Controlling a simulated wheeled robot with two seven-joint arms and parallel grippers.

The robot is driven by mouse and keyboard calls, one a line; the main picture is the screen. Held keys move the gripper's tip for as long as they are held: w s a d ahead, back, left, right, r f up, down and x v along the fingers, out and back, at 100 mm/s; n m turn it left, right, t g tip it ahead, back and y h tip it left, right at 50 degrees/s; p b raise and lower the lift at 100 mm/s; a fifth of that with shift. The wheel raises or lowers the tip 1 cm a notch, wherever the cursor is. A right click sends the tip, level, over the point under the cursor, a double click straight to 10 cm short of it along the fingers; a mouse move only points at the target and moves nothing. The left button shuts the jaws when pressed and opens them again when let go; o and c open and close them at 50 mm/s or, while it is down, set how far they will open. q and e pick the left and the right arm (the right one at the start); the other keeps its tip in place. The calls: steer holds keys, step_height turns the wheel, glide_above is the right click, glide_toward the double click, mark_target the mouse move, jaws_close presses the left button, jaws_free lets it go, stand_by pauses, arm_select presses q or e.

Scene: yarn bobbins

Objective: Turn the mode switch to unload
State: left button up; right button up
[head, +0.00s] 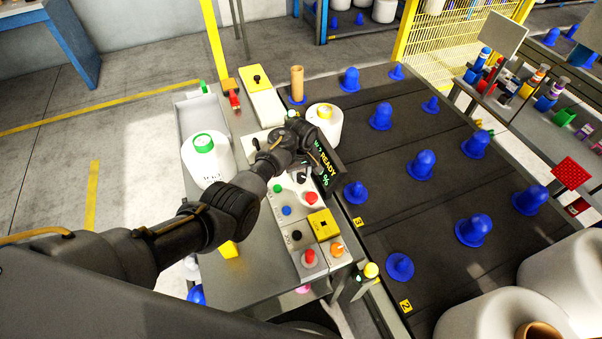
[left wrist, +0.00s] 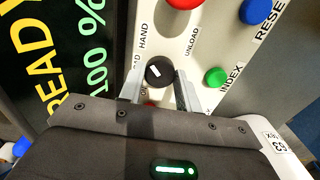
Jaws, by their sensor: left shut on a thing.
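The mode switch is a round black knob (left wrist: 160,70) with a white mark, on the pale control panel (left wrist: 210,38). In the left wrist view the words HAND and UNLOAD are printed beyond it, and a partly hidden label ending in AD is at its left. The white mark is slanted; I cannot tell surely which label it points to. My left gripper (left wrist: 159,88) has a finger on each side of the knob and is shut on it. In the head view my left wrist (head: 290,140) is over the panel and hides much of the switch. My right gripper is not in view.
Green (left wrist: 215,76), red and blue (left wrist: 254,10) buttons sit close to the switch. A dark READY display (head: 324,163) stands beside my wrist. The dark table with blue pegs (head: 425,160) lies to the right.

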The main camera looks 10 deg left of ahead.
arm_select(q)
steer(key=shift+m+p, duration=0.4)
steer(key=shift+m, duration=0.4)
steer(key=shift+m+p, duration=0.45)
steer(key=shift+m, duration=0.65)
steer(key=m, duration=0.3)
steer(key=shift+p, duration=0.35)
steer(key=shift+m, duration=1)
steer(key=o, duration=1)
steer(key=shift+c, duration=0.2)
